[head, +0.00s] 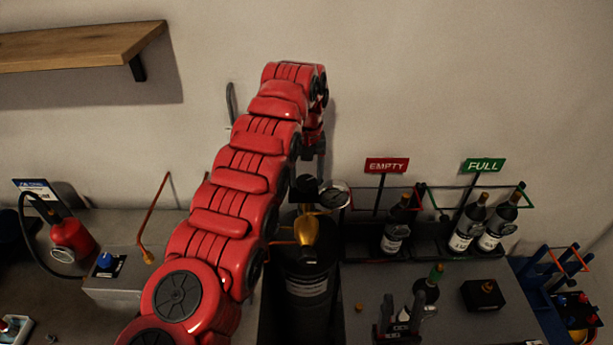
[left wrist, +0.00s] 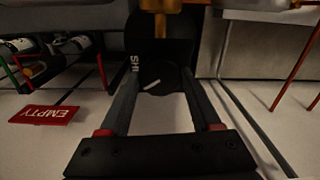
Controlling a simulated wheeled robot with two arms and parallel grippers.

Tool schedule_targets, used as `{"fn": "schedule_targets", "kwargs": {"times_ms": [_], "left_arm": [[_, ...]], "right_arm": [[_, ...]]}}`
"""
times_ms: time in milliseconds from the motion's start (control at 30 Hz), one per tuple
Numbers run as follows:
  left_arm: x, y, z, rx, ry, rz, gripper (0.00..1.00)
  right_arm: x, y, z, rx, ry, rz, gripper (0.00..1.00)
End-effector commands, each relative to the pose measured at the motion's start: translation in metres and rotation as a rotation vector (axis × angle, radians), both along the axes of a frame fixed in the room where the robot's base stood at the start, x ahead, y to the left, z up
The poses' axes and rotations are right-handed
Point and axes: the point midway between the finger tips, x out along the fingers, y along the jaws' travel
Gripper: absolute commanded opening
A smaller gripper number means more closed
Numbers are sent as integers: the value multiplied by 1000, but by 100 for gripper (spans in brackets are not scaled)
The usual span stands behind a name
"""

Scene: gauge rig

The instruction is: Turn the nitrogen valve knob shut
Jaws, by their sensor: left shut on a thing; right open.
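The nitrogen valve knob is a dark round knob (left wrist: 157,78) with a short white mark, seen face-on in the left wrist view, the mark slightly slanted. My left gripper (left wrist: 158,90) is shut on it, one finger on each side. In the head view my left gripper (head: 314,163) reaches down over the top of the black cylinder (head: 308,285), and a brass fitting (head: 307,232) and a round gauge (head: 335,195) sit below it. My red left arm hides part of this. My right gripper (head: 401,310) is open, low in the head view.
Racks marked EMPTY (head: 386,165) and FULL (head: 483,165) hold bottles right of the cylinder. A bottle (head: 431,282) and a black box (head: 483,294) stand near my right gripper. A grey box with a blue knob (head: 106,262) and a red canister (head: 72,243) are left.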

Motion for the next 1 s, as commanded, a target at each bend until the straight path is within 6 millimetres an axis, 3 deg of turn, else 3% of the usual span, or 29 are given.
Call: {"fn": "schedule_targets", "kwargs": {"times_ms": [267,600,1000], "left_arm": [[1,1,2,-1,-4,-91,8],[1,1,2,0,-4,-378,8],[1,0,2,0,-5,-562,8]], "right_arm": [[0,0,1,0,0,0,50],[0,0,7,0,0,0,50],[0,0,10,0,0,0,50]]}}
